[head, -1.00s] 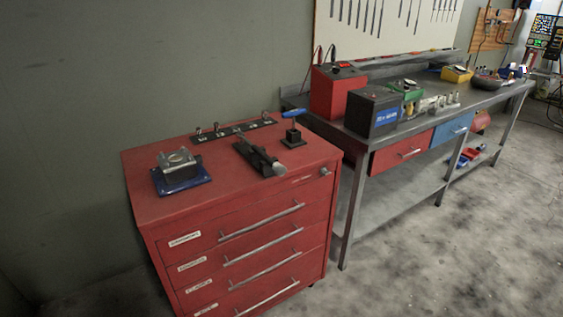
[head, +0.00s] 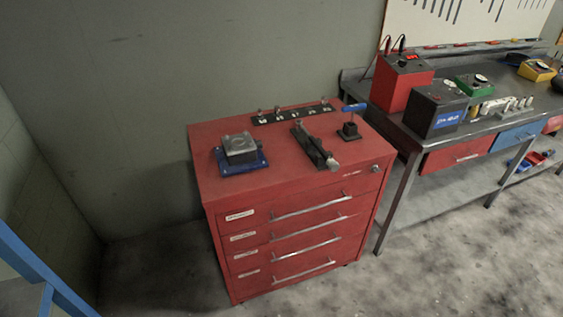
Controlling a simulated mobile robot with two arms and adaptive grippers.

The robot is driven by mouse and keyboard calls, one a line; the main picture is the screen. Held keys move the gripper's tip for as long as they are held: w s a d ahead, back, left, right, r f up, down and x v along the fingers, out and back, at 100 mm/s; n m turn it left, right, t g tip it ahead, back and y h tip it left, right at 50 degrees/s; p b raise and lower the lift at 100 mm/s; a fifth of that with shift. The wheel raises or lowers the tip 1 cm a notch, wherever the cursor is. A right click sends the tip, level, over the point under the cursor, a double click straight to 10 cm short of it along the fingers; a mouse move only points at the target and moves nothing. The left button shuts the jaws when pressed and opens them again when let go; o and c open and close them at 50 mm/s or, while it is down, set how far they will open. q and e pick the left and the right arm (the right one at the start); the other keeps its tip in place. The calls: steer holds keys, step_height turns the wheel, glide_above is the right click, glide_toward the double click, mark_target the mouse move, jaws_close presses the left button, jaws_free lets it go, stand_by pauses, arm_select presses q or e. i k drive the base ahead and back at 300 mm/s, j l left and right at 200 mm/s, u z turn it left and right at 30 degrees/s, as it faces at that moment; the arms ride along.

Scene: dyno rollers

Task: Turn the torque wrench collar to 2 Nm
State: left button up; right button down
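The red drawer cabinet (head: 210,192) stands against the wall, with tools on its top. A long dark tool or holder (head: 308,143) with a metal end (head: 331,163) lies along the middle of the top. I cannot tell for sure which of these is the torque wrench, and no collar marks are readable. Neither of my grippers is in view.
A metal block on a blue base (head: 263,160) sits at the top's left. A black strip (head: 261,121) with several small pieces lies along the back. The grey workbench (head: 397,128) stands right, carrying a red box (head: 398,85) and a black box (head: 432,112). Floor in front is clear.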

mark_target(333, 167)
steer(key=i+l+u, duration=0.15)
steer(key=l+u, duration=0.25)
steer(key=i+l+u, duration=0.1)
steer(key=l+u, duration=0.75)
steer(key=l, duration=0.2)
